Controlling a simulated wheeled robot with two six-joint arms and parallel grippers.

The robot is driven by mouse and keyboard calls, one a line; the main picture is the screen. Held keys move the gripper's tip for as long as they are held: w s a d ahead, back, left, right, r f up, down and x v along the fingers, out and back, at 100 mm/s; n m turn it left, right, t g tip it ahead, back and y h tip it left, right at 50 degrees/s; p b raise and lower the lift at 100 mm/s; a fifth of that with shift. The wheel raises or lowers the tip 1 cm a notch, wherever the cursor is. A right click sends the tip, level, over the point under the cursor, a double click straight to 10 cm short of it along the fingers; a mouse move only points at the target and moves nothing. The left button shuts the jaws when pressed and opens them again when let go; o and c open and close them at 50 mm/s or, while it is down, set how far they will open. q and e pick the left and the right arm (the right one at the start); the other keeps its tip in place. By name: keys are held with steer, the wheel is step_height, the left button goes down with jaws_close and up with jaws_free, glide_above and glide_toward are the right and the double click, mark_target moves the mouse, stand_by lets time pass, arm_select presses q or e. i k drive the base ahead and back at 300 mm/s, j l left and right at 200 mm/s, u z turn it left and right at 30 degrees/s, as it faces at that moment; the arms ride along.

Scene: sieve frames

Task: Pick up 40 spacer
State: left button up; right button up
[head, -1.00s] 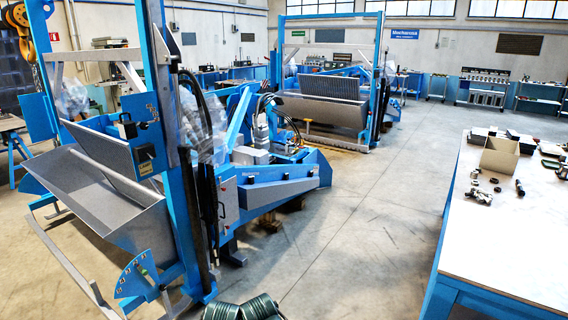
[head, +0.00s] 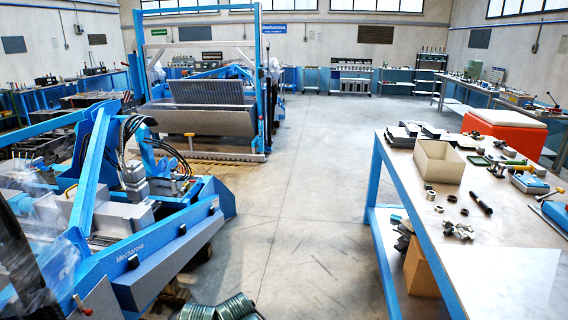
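Several small ring-shaped parts lie on the white top of the workbench (head: 500,262) at right. One light metal ring (head: 431,195) is near the bench's left edge. A darker ring (head: 450,198) lies beside it, and another small ring (head: 465,212) lies a little to the right. They are too small to tell which is the 40 spacer. Neither of my grippers shows in the head view.
On the bench are an open beige box (head: 438,162), a black cylindrical tool (head: 481,203) and a metal fitting (head: 458,231). A cardboard box (head: 420,268) sits on the lower shelf. Blue machines (head: 150,250) stand at left.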

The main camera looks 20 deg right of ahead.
mark_target(431, 196)
steer(key=i+l+z, duration=0.1)
steer(key=i+z, duration=0.35)
steer(key=i, duration=0.15)
steer(key=i+j+z, duration=0.1)
steer(key=i+z, duration=0.4)
steer(key=i+j+z, duration=0.45)
steer(key=i, duration=0.25)
steer(key=i+j+z, duration=0.2)
steer(key=i+z, duration=0.25)
steer(key=i+j+z, duration=0.25)
steer(key=z, duration=0.25)
steer(key=i+j+z, duration=0.2)
steer(key=j+z, duration=0.25)
steer(key=i+j+z, duration=0.15)
steer(key=j+z, duration=0.35)
steer(key=i+j+z, duration=0.1)
steer(key=j+z, duration=0.15)
steer(key=j, duration=0.3)
steer(key=j+z, duration=0.25)
steer(key=j, duration=0.3)
